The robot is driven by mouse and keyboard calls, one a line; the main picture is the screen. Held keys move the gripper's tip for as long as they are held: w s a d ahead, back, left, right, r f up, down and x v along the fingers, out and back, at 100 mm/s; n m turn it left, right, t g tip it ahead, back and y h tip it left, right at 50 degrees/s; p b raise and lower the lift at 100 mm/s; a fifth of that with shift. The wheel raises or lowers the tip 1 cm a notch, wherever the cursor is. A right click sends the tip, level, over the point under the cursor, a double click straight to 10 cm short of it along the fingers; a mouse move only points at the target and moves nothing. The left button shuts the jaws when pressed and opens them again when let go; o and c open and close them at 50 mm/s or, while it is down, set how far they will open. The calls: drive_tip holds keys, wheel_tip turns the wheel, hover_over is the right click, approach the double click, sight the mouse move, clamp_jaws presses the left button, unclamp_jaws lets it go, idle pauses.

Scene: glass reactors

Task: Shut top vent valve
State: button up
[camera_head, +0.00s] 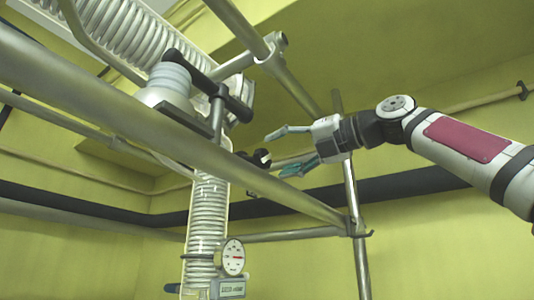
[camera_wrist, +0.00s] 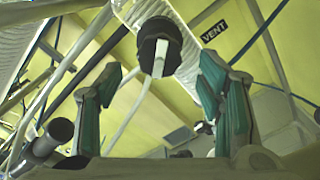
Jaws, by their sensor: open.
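The likely vent valve is a black round fitting with a pale lever (camera_wrist: 160,58) at the top middle of the wrist view. A black VENT label (camera_wrist: 214,32) is beside it to the right. In the head view, a small dark fitting with a pale piece (camera_head: 259,157) sits beside the glass column and looks like the same valve. My gripper (camera_head: 278,153) is open, its teal-padded fingers pointing left toward that fitting. In the wrist view, my gripper (camera_wrist: 160,78) has its fingers spread on either side below the valve. They appear empty, and I cannot tell whether they touch it.
A thick metal rail (camera_head: 100,90) crosses the head view diagonally in front of the coiled glass condenser (camera_head: 125,35). A lower coiled glass column (camera_head: 207,205) carries a round dial gauge (camera_head: 232,257). An upright metal post (camera_head: 356,220) stands beneath my wrist.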

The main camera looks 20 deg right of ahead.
sight(266, 158)
drive_tip(key=shift+p+x, duration=0.55)
drive_tip(key=shift+x, duration=1.8)
drive_tip(key=c, duration=1.1)
